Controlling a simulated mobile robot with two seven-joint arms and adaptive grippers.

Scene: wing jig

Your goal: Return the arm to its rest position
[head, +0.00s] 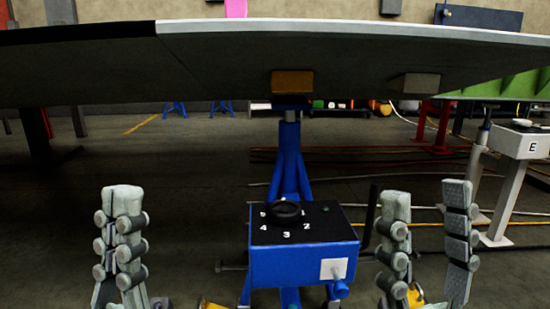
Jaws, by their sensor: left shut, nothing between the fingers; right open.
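My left gripper (122,190) stands upright at the lower left, its grey fingers together and empty. My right gripper (427,190) is upright at the lower right, its two fingers spread apart with nothing between them. A blue control box (300,264) with a black dial (286,211) and numbers on its top stands between the two grippers. Both grippers appear apart from the box. Most of both arms is outside the view.
A large grey wing (230,60) spans the view above the grippers. A blue stand (289,160) rises under its orange block (292,82). A white box marked E (532,147) stands at the right. Floor between my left gripper and the blue box is open.

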